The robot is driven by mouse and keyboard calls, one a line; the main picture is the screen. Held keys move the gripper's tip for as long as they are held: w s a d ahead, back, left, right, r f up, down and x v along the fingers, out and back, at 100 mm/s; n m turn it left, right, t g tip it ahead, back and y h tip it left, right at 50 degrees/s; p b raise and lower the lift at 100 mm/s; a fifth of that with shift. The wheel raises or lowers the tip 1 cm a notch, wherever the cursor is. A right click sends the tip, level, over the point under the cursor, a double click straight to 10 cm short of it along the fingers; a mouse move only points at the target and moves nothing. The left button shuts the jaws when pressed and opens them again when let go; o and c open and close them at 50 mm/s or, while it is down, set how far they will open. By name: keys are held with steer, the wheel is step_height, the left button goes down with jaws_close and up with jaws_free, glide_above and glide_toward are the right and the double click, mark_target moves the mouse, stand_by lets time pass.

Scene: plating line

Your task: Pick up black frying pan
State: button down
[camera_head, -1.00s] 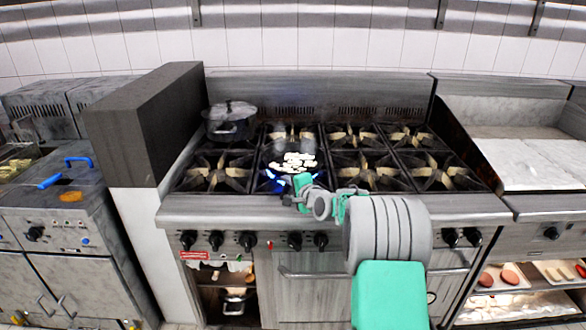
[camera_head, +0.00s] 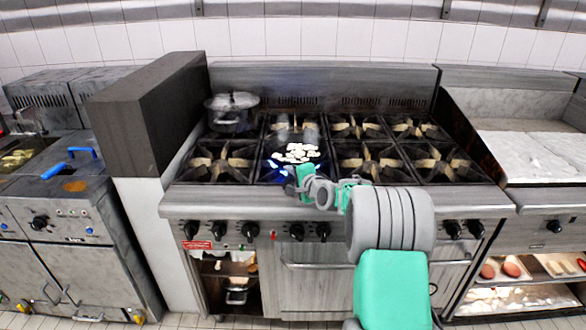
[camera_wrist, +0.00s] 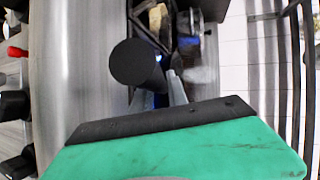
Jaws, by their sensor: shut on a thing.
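The black frying pan (camera_head: 279,156) is over the front burner left of the stove's centre, with white pieces of food in it. Its black handle (camera_wrist: 137,66) fills the space between the fingers in the wrist view, seen end-on. My gripper (camera_head: 296,174) is shut on this handle at the stove's front edge, and its fingers also show in the wrist view (camera_wrist: 158,96). Blue flame glows by the pan. I cannot tell whether the pan still touches the grate.
A lidded pot (camera_head: 231,114) stands on the back left burner. The burners to the right of the pan are empty. A tall dark block (camera_head: 150,112) stands at the stove's left, and a steel fryer unit (camera_head: 45,210) is beyond it.

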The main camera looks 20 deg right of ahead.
steer(key=shift+w+r, duration=0.1)
steer(key=shift+r, duration=0.75)
step_height(320, 180, up, 2)
steer(key=s+a+r+b, duration=0.2)
steer(key=s+r, duration=0.7)
steer(key=s, duration=0.5)
steer(key=shift+a+r, duration=0.4)
steer(key=shift+w, duration=0.1)
steer(key=w+d+p, duration=0.2)
steer(key=w+p, duration=0.2)
steer(key=w, duration=0.9)
steer(key=shift+w+d, duration=0.35)
steer(key=shift+w, duration=0.05)
